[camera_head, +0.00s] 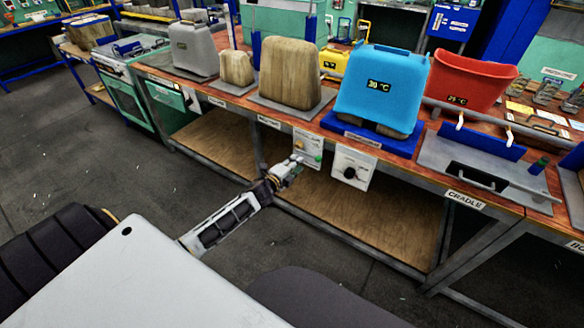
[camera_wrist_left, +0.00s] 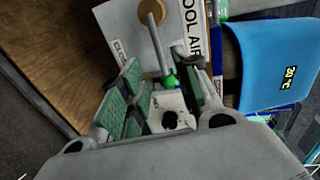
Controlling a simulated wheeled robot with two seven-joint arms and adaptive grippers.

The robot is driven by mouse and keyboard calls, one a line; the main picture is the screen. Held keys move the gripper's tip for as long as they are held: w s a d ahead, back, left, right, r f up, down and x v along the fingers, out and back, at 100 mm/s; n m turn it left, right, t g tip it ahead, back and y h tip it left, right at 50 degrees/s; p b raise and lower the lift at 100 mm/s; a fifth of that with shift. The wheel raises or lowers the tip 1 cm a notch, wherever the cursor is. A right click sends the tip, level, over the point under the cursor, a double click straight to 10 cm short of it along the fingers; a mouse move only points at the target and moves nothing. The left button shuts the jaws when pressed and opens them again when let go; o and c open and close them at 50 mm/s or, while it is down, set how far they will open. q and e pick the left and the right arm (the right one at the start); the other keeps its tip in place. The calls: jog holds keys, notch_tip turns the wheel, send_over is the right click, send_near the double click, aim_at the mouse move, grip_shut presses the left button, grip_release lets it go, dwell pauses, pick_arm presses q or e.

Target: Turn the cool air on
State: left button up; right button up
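The white cool air panel (camera_head: 308,148) hangs from the table's front edge. It also shows in the left wrist view (camera_wrist_left: 120,25), with part of a "COOL AIR" label. A thin metal lever (camera_wrist_left: 160,48) runs from a brass-coloured disc on the panel to a green end (camera_wrist_left: 168,81). My left gripper (camera_head: 293,164) is just in front of this panel. In the left wrist view its green-padded fingers (camera_wrist_left: 163,75) are apart, with the lever's green end in the gap between them. I cannot tell whether either finger touches it. My right gripper is not in view.
A second white panel with a black knob (camera_head: 350,172) hangs just right. Above stands a blue container reading 30 °C (camera_head: 385,85); a red one reading 25 °C (camera_head: 468,82) is further right. A wooden lower shelf (camera_head: 370,220) lies behind the panels. Floor at left is clear.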

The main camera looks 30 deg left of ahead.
pick_arm(q)
jog(key=shift+s+r, duration=0.25)
jog(key=shift+s, duration=0.75)
